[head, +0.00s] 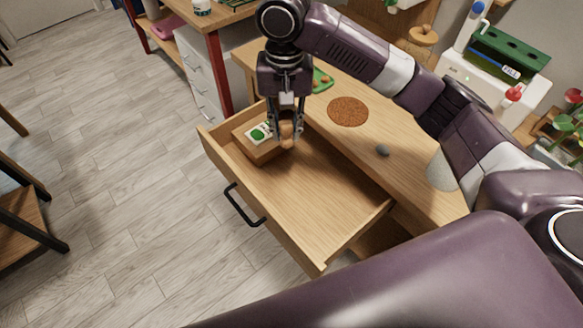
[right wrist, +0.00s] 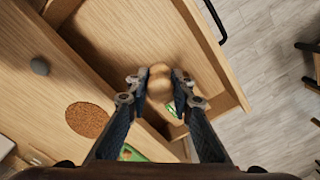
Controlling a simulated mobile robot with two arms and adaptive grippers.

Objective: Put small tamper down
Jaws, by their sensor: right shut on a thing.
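My right gripper (head: 286,140) points down into an open wooden drawer (head: 318,190), at its back left part. It is shut on the small tamper (head: 286,130), a light wooden piece with a rounded end, largely hidden by the fingers in the head view. In the right wrist view the tamper (right wrist: 160,84) sits between the two fingertips, over the drawer. I cannot tell whether it touches the drawer floor. Close to the left of the tamper is a wooden block or box (head: 262,151) with a green-and-white card on it. My left gripper is not in view.
The drawer floor towards the front right is bare. On the bench top are a round brown mat (head: 348,111), a grey stone (head: 383,151) and a green tray (head: 321,81). A white container with a green top (head: 507,57) stands at the back right. The drawer has a black handle (head: 243,206).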

